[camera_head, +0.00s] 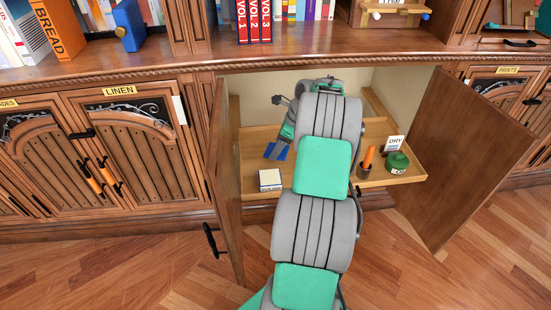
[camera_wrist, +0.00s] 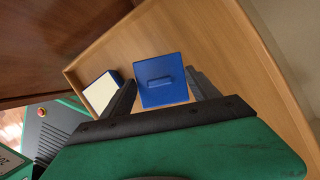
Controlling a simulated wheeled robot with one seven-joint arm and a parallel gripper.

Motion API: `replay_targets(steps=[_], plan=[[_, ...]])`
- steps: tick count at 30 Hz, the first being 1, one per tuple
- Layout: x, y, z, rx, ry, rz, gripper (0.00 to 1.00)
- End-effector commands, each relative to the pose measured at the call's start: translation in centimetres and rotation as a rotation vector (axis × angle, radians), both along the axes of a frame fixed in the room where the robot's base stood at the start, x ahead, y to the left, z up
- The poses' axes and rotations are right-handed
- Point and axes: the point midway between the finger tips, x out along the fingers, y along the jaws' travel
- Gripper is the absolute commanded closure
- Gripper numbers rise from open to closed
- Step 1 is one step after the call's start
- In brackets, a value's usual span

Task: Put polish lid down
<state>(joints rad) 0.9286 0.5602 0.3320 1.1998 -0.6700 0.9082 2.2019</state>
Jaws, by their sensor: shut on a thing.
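The polish lid is a flat blue square with a small raised bar; it shows in the wrist view (camera_wrist: 160,68) and small in the head view (camera_head: 277,152). My gripper (camera_wrist: 162,88) is shut on it, a finger at each side. It reaches into the open cupboard over the pull-out wooden tray (camera_head: 252,142). I cannot tell whether the lid touches the tray. An open box with blue sides and a pale top (camera_head: 270,179), perhaps the polish box, sits at the tray's front left. It also shows left of the lid in the wrist view (camera_wrist: 101,93).
An orange-handled item in a dark cup (camera_head: 366,163), a green round tin (camera_head: 397,162) and a small white sign (camera_head: 393,144) stand on the tray's right side. Open cupboard doors flank it left (camera_head: 224,185) and right (camera_head: 465,150). Bare tray shows around the lid.

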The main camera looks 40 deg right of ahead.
Motion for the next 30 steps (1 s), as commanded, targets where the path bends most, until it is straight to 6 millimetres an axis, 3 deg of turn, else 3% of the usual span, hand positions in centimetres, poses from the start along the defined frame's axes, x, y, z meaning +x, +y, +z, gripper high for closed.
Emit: replay_targets(steps=[4,8,18,19,26,30], plan=[[1.2,0.4,-1.7,0.000,0.000,0.003,0.75],[1.1,0.4,-4.5,0.000,0.000,0.002,0.75],[1.1,0.4,-4.3,0.001,0.000,0.004,0.75],[1.1,0.4,-4.4,0.000,0.000,0.003,0.29],[1.1,0.4,-4.4,0.000,0.000,0.003,0.10],[1.1,0.4,-4.4,0.000,0.000,0.003,0.08]])
